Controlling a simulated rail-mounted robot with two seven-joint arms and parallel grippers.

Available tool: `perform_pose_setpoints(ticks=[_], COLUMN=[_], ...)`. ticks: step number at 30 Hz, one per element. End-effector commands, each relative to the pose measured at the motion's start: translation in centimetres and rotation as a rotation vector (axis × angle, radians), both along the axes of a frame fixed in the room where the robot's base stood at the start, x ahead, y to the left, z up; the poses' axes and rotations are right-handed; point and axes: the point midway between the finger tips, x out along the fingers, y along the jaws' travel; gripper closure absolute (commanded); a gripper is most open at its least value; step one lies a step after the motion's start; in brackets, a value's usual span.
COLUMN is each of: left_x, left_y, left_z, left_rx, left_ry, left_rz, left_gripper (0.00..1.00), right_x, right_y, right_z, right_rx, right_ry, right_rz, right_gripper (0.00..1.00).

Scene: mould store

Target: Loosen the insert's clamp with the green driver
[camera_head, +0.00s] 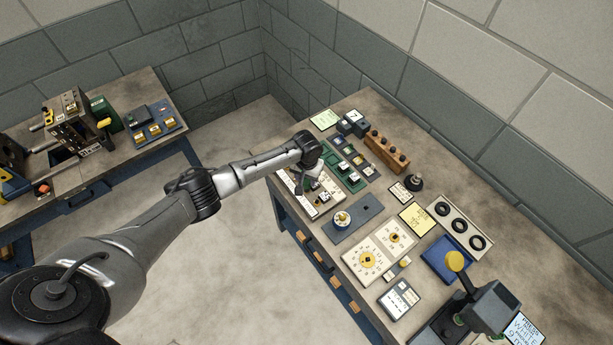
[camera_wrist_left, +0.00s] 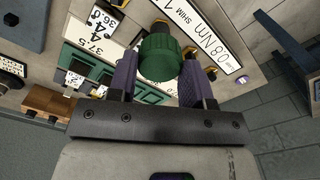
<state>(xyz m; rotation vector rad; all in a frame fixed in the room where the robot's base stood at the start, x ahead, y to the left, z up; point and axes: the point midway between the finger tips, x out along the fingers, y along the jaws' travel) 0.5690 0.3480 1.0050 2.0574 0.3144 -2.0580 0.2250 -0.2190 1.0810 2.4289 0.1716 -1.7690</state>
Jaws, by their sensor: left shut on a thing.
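My left gripper (camera_head: 318,186) reaches over the left side of the right-hand bench, near its far end. In the left wrist view my left gripper (camera_wrist_left: 161,68) is shut on the green driver (camera_wrist_left: 162,58), with a purple-padded finger on each side of its ribbed green handle. The driver's tip is hidden in the wrist view, and the driver is too small to make out clearly in the head view. A grey plate (camera_head: 365,227) with a round white-and-brass piece (camera_head: 343,219) lies nearer on the bench. I cannot tell for sure which part is the insert's clamp.
White label plates (camera_wrist_left: 210,35) lie below the gripper. Another bench (camera_head: 150,90) stands at left.

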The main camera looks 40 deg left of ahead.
Motion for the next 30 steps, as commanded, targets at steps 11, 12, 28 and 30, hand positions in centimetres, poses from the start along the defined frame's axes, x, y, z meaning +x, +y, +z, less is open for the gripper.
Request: perform_pose_setpoints(ticks=[11,12,28,30], left_x=[0.0,0.0,0.0,0.0], left_y=[0.0,0.0,0.0,0.0], left_z=[0.0,0.0,0.2,0.2], left_rx=[0.0,0.0,0.001,-0.001], left_ry=[0.0,0.0,0.001,0.002], left_rz=[0.0,0.0,0.172,0.206], left_gripper=[0.78,0.82,0.85,0.85], right_x=[0.0,0.0,0.0,0.0], right_y=[0.2,0.2,0.3,0.3], right_z=[0.0,0.0,2.1,2.4], right_rx=[0.007,0.007,0.011,0.009], right_ry=[0.0,0.0,0.0,0.0], right_rz=[-0.004,-0.005,-0.007,-0.006], right_gripper=[0.57,0.57,0.57,0.57])
